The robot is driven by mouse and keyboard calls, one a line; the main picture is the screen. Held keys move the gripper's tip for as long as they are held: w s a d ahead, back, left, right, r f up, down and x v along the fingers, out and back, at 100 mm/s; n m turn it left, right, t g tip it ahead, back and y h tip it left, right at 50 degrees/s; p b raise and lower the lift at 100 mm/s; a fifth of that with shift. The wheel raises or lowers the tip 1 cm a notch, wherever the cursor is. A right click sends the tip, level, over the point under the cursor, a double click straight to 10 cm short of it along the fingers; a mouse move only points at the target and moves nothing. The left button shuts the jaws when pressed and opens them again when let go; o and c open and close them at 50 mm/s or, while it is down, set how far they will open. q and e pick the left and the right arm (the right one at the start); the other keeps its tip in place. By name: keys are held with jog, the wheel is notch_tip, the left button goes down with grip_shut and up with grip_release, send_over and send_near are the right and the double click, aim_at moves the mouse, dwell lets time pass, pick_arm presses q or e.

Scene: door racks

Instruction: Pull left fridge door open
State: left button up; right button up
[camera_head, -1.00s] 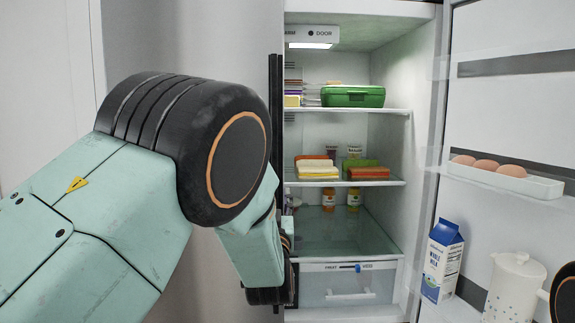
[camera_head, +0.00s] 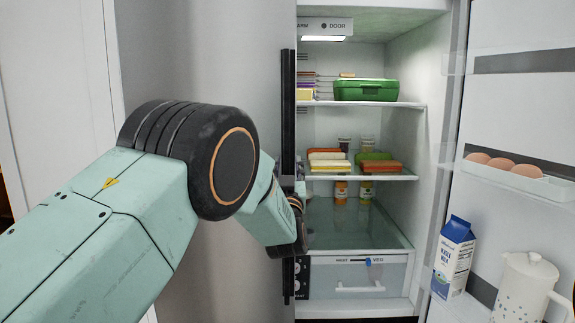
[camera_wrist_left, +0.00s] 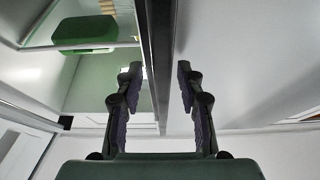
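The left fridge door (camera_head: 215,75) is a grey panel left of the lit interior in the head view. A tall black strip (camera_head: 288,120) runs down its right edge. My left gripper (camera_head: 297,215) is at the lower part of this edge, partly hidden by my own wrist. In the left wrist view, my left gripper (camera_wrist_left: 159,78) has its fingers apart, one on each side of the dark door edge (camera_wrist_left: 157,45). A gap shows between the right finger and the edge; contact on the left is unclear. My right gripper is out of view.
The right fridge door (camera_head: 510,120) stands open, with eggs (camera_head: 503,165), a milk carton (camera_head: 453,257) and a white pitcher (camera_head: 525,287) on it. Inside, shelves hold a green box (camera_head: 366,90) and several food items above a clear drawer (camera_head: 358,278).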

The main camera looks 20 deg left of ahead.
pick_arm(q)
jog(key=shift+w+a+f, duration=0.15)
jog(key=shift+a, duration=0.05)
jog(key=shift+c, duration=0.3)
jog(key=shift+d, duration=0.1)
jog(key=c, duration=0.4)
grip_shut()
